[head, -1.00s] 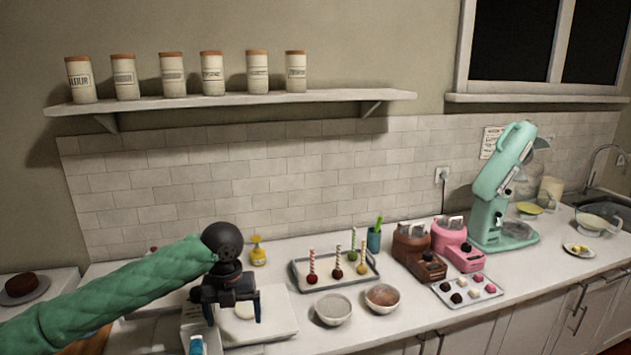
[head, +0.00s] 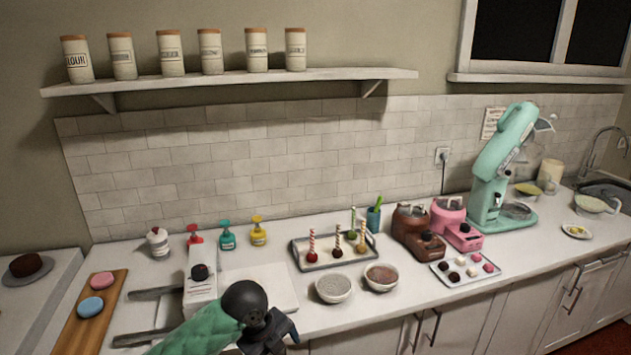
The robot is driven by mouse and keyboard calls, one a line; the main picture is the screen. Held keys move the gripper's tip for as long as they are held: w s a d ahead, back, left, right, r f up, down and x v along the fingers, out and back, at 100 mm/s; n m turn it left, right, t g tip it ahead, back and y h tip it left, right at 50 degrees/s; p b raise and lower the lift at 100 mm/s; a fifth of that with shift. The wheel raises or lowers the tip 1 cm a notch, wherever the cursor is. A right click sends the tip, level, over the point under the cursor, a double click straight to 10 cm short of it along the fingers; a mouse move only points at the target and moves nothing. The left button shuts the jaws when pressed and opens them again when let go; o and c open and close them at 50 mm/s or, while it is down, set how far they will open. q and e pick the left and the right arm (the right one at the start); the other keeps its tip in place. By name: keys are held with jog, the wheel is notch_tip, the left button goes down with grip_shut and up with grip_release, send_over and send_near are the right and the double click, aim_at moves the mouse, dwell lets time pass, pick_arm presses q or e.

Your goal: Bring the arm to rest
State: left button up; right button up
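My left arm, in a green quilted sleeve, comes in at the bottom of the head view. Its dark gripper (head: 272,338) is low, in front of the counter's front edge and partly cut off by the frame. Its fingertips do not show clearly, so I cannot tell how far they are open; no held thing is visible. My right gripper is not in view.
A white board (head: 262,282) lies behind my wrist, beside a white box (head: 200,291) with a dark ball on top. Two bowls (head: 333,288) (head: 381,277) and a cake-pop tray (head: 303,262) stand to the right. A wooden board (head: 72,336) with pink and blue rounds is left.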

pick_arm(q)
jog(key=s+f+n+t+h, duration=0.1)
jog(key=s+f+n+t, duration=0.1)
jog(key=s+f+n, duration=0.8)
jog(key=s+a+f+n+y, duration=0.2)
jog(key=s+a+n, duration=0.4)
jog(key=s+n, duration=0.2)
jog(key=s+a+f+n+y, duration=0.2)
jog(key=s+a+f+n, duration=0.1)
jog(key=s+a+n, duration=0.45)
notch_tip(320, 180, down, 24)
jog(key=w+d+g+b, duration=0.1)
jog(key=w+d+b, duration=0.1)
jog(key=s+f, duration=0.4)
jog(key=f, duration=0.9)
jog(key=s+f, duration=0.4)
jog(key=f, duration=0.9)
jog(key=shift+s+d+f+m+g+h+b, duration=0.3)
jog(key=shift+m+g+b, duration=0.05)
jog(key=shift+g+b, duration=0.05)
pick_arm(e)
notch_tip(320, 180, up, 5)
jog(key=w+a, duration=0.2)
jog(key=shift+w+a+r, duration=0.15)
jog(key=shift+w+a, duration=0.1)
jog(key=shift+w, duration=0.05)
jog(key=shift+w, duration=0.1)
